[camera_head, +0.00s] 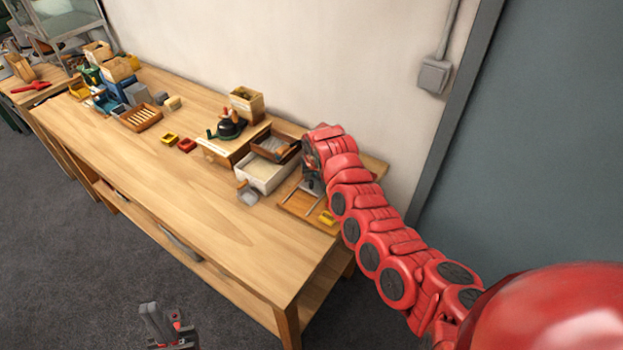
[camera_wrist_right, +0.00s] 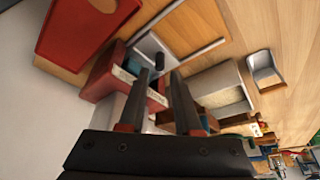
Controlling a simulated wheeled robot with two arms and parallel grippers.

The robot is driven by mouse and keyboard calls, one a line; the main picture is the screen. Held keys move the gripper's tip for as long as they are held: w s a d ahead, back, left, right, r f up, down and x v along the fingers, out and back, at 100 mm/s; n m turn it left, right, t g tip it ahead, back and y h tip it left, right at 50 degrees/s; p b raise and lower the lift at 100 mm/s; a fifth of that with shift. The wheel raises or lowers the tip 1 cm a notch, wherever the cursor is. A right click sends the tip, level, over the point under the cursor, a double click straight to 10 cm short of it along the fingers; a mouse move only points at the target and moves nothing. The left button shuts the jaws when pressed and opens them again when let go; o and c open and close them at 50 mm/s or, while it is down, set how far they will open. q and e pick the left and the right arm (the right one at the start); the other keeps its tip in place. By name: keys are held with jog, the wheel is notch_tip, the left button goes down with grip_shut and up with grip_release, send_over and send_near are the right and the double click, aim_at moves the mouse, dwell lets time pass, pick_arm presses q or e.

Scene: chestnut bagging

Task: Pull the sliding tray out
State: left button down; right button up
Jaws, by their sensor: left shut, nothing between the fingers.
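I cannot tell for sure which piece is the sliding tray. A brown open wooden tray (camera_head: 275,147) sits at the back edge of a white bin (camera_head: 262,174). To their right, a wooden board (camera_head: 297,203) with a pale metal frame lies at the table's right end. My right gripper (camera_head: 312,186) reaches down over this board, partly hidden by its arm. In the right wrist view its two fingers (camera_wrist_right: 163,78) are apart, with no held thing visible between them. My left gripper (camera_head: 160,318) is shut and empty, low in front of the table and away from everything on it.
A wooden stand (camera_head: 214,151) carries a black and green device (camera_head: 229,127). The table's front middle (camera_head: 205,215) is clear. A wall stands close behind.

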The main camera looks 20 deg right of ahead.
aim_at(312, 182)
jog(key=x, duration=0.5)
jog(key=shift+a+f, duration=0.1)
jog(key=shift+f, duration=0.1)
jog(key=shift+w+f, duration=0.1)
jog(key=shift+c, duration=0.3)
grip_shut()
dwell(1.0)
